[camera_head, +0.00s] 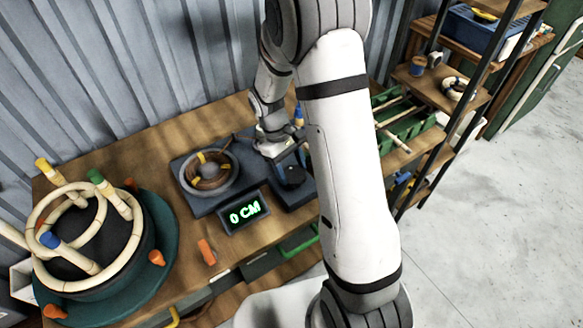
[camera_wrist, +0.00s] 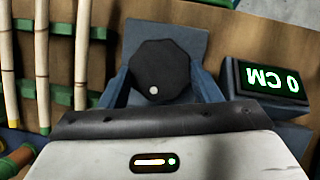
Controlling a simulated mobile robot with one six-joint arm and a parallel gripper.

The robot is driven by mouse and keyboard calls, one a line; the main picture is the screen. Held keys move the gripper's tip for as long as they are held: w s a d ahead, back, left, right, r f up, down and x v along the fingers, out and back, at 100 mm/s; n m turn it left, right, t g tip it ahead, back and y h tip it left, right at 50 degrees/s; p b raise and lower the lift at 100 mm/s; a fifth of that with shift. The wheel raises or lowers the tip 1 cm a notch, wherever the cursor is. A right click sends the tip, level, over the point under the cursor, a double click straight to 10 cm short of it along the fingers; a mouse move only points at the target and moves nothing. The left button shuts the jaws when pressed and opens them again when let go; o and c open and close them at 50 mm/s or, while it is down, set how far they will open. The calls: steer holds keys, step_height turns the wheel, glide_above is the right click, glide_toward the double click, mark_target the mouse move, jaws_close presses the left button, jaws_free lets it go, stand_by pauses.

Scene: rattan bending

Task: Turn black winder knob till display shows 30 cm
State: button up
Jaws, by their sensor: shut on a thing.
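The black winder knob (camera_wrist: 160,72) is a many-sided disc with a white dot near its lower edge in the wrist view. My gripper (camera_wrist: 165,85) is shut on the knob, with one blue-grey finger on each side of it. In the head view my gripper (camera_head: 290,165) is at the right part of the dark winder base, and my arm partly hides that area. The display (camera_head: 244,212) stands at the front of the base and reads 0 CM in green. It also shows upside down in the wrist view (camera_wrist: 265,82).
A coil dish (camera_head: 208,172) sits on the left of the winder base. A round green stand (camera_head: 165,225) with bent rattan rings is at the left of the wooden bench (camera_head: 95,165). An orange clip (camera_head: 206,251) lies in front. A shelf rack (camera_head: 437,85) stands at right.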

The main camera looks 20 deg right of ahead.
steer(key=m, duration=0.2)
steer(key=m+y, duration=0.2)
steer(key=m, duration=0.1)
steer(key=shift+w+d+m+b, duration=0.1)
steer(key=shift+d+m+b, duration=0.15)
steer(key=shift+m+b, duration=0.1)
steer(key=m+y, duration=0.1)
steer(key=m, duration=0.3)
steer(key=shift+d+y, duration=0.2)
steer(key=shift+y, duration=0.2)
steer(key=m+y, duration=0.1)
steer(key=m, duration=0.1)
steer(key=m+t+b, duration=0.1)
steer(key=m, duration=0.2)
steer(key=shift+d+m+y, duration=0.2)
steer(key=shift+m+y, duration=0.15)
steer(key=shift+y, duration=0.05)
steer(key=shift+s+d+m+t+y, duration=0.15)
steer(key=shift+m+t, duration=0.1)
steer(key=shift+m, duration=0.5)
steer(key=shift+a+m+t+y, duration=0.1)
steer(key=shift+m+t+y, duration=0.1)
steer(key=shift+m, duration=0.6)
steer(key=shift+s+d+m+t+y, duration=0.15)
steer(key=shift+m+t, duration=0.1)
steer(key=shift+m, duration=0.5)
steer(key=shift+a, duration=0.1)
steer(key=o, duration=1)
steer(key=v, duration=0.8)
